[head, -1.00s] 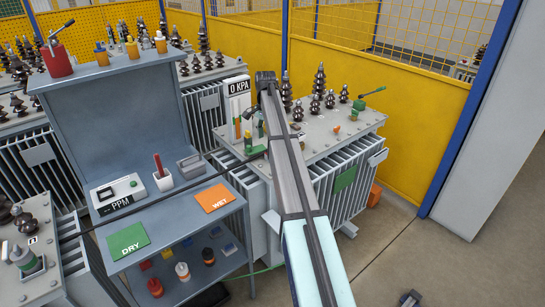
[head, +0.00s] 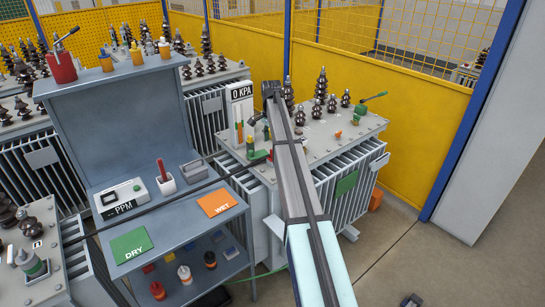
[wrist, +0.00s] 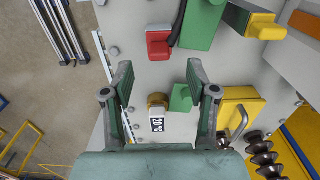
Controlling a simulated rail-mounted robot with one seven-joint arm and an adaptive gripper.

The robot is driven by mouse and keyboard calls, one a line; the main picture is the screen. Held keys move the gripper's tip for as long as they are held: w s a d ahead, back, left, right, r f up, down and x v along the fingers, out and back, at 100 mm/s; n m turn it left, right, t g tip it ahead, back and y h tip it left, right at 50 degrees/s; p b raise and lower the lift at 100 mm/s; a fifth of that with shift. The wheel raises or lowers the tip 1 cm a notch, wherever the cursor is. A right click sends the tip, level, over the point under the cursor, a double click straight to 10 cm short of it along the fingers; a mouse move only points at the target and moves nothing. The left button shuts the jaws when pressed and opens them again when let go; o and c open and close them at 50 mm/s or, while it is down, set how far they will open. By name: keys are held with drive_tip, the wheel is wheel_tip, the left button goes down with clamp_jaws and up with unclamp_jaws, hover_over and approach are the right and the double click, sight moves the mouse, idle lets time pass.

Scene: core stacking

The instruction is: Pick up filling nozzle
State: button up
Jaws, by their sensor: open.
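My gripper (wrist: 160,78) is open and empty in the wrist view, with its two fingers apart over the pale transformer top. Between and just below the fingers are a brass-coloured fitting with a small number label (wrist: 157,108) and a green block (wrist: 181,98). A red block (wrist: 158,45) and a larger green body (wrist: 203,22) with a dark hose beside it lie beyond the fingertips. I cannot tell for sure which part is the filling nozzle. In the head view my arm hides my gripper and part of the transformer top (head: 325,135).
A grey bench (head: 175,215) with DRY and WET cards stands left of my arm. A black hose (head: 150,208) crosses it towards the transformer. A gauge board (head: 240,110) reads 0 KPA. Dark bushings (head: 320,95) rise behind. A yellow part (wrist: 243,105) with a metal handle sits right of the fingers.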

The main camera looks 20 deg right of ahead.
sight(272, 150)
drive_tip(key=shift+d+f+p, duration=0.15)
drive_tip(key=shift+f+p, duration=0.45)
drive_tip(key=shift+f, duration=1.05)
drive_tip(key=shift+d+f+p, duration=0.15)
drive_tip(key=shift+f+p, duration=0.45)
drive_tip(key=shift+f, duration=1)
clamp_jaws()
